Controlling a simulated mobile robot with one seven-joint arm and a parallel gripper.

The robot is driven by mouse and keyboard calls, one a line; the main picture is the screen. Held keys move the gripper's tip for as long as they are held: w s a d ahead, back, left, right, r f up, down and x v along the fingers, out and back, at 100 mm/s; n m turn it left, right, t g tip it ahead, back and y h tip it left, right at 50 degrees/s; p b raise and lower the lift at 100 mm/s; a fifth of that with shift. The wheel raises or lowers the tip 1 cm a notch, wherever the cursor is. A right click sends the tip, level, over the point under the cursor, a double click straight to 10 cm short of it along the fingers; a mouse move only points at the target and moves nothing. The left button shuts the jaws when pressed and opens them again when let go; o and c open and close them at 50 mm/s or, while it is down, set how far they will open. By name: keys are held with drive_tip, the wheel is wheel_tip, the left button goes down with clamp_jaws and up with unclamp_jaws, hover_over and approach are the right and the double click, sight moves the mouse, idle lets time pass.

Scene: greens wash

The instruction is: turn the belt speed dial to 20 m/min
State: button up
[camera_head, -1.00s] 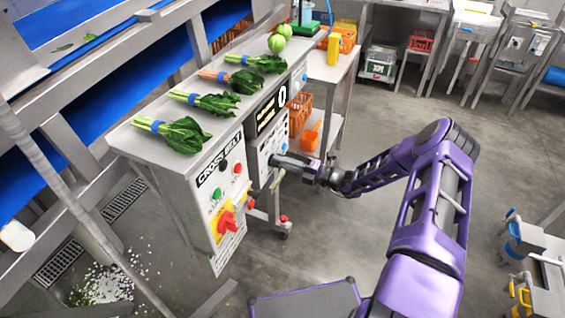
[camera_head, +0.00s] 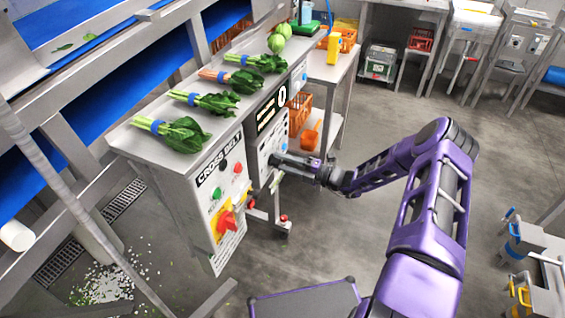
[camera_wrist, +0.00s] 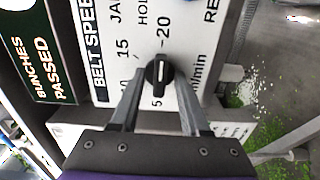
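The belt speed dial (camera_wrist: 159,72) is a small black knob with a white line, on a white panel (camera_wrist: 203,32) printed BELT SPEED, m/min and numbers including 5, 15 and 20. The line runs up and down in the wrist view; I cannot tell which end is the pointer. In the head view my gripper (camera_head: 274,160) is at the front of the control panel (camera_head: 268,147) and hides the dial.
A CROSS BELT panel (camera_head: 207,184) with buttons and a red-and-yellow switch (camera_head: 227,222) is just left of my gripper. A black display (camera_head: 267,112) is above it. Bunches of greens (camera_head: 184,134) lie on the steel top. The floor to the right is open.

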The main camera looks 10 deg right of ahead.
drive_tip(key=shift+d, duration=0.1)
drive_tip(key=v, duration=1.7)
drive_tip(key=shift+s, duration=0.1)
